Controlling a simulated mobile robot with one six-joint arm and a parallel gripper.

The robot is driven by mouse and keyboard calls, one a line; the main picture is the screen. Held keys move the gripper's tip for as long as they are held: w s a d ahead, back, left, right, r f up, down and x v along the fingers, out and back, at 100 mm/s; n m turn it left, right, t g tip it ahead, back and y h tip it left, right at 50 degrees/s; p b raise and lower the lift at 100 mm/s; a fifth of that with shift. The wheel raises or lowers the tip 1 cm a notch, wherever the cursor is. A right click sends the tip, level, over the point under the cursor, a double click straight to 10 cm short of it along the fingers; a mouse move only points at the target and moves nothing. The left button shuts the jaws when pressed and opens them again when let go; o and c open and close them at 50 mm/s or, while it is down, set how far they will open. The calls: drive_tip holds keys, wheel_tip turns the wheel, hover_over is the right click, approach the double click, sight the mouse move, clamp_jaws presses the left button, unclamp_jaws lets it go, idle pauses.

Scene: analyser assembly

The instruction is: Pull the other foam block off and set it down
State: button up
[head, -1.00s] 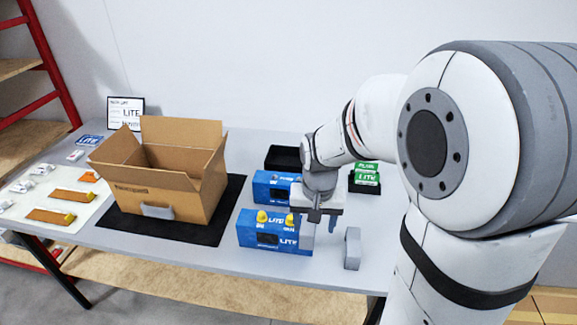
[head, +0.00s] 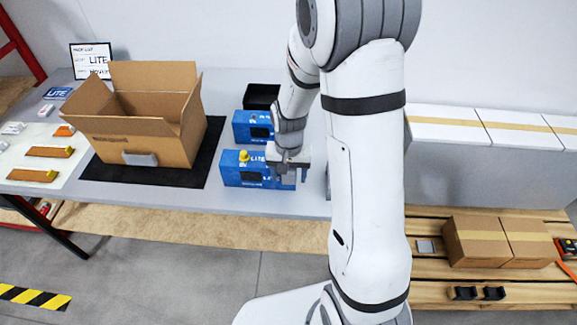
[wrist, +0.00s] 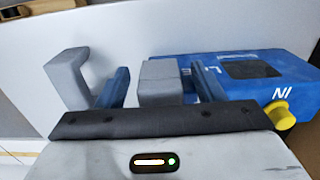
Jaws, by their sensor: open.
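The blue analyser (head: 240,170) at the front of the table has a yellow knob (head: 242,156) on top. Its right end is partly hidden by my gripper (head: 288,173). In the wrist view, my gripper (wrist: 160,88) is open, with a grey foam block (wrist: 160,82) between its two blue fingers at the analyser's end (wrist: 245,72). A gap shows between the left finger and this block; contact at the right finger is unclear. Another grey foam block (wrist: 68,78) stands apart, left of the fingers. In the head view my arm mostly hides that area.
A second blue analyser (head: 252,127) and a black tray (head: 261,97) stand behind. An open cardboard box (head: 140,150) sits on a black mat (head: 208,150) to the left. A pallet (head: 460,288) with cartons (head: 500,242) lies to the right. Bare table shows along the front edge.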

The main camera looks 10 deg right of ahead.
drive_tip(key=c, duration=1.1)
drive_tip(key=shift+r+p, duration=0.3)
drive_tip(key=shift+r, duration=0.15)
drive_tip(key=shift+r+p, duration=2.3)
drive_tip(key=shift+r, duration=1.15)
